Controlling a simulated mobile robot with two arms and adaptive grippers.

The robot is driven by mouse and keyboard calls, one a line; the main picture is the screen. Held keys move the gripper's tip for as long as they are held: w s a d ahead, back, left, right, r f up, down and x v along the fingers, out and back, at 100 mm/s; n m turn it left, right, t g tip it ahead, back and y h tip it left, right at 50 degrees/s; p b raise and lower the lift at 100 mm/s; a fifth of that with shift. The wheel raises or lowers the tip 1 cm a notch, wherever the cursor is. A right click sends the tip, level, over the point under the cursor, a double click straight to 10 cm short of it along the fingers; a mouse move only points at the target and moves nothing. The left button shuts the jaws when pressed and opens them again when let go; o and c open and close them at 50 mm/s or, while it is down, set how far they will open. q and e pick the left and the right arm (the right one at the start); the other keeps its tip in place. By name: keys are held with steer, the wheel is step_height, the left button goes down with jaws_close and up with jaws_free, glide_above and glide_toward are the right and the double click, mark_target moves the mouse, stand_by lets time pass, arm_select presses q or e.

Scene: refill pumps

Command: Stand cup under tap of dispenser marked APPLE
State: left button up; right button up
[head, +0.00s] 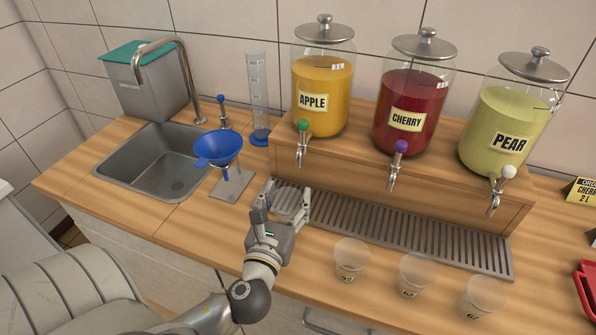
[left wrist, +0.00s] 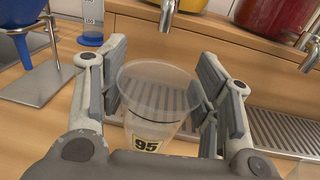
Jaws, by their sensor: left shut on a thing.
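The APPLE dispenser (head: 319,85), a glass jar of orange-yellow liquid, stands on the wooden riser. Its tap (head: 302,148) has a green knob and hangs over the left end of the drip tray; the spout shows at the top of the left wrist view (left wrist: 168,13). My left gripper (head: 288,197) is at the tray's left end, below and in front of this tap. It is shut on a clear cup (left wrist: 150,105) marked 95, upright between the fingers. The cup barely shows in the head view; whether its base touches the tray is hidden. My right gripper is not in view.
The CHERRY (head: 408,98) and PEAR (head: 505,125) dispensers stand to the right. The slotted drip tray (head: 430,238) runs below. Three clear cups (head: 351,258) stand along the front edge. A blue funnel on a stand (head: 219,148) and a sink (head: 165,165) are left.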

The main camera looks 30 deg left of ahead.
mark_target(291, 189)
arm_select(q)
steer(key=x, duration=0.5)
steer(key=shift+p, duration=0.4)
steer(key=shift+w+a, duration=0.15)
steer(key=shift+w, duration=0.3)
steer(key=p+x, duration=0.1)
steer(key=x, duration=0.2)
steer(key=shift+w+a+r, duration=0.1)
steer(key=shift+w, duration=0.05)
steer(key=shift+f, duration=0.95)
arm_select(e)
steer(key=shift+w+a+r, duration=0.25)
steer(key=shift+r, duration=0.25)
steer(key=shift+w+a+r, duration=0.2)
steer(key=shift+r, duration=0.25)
arm_select(q)
steer(key=shift+r, duration=0.1)
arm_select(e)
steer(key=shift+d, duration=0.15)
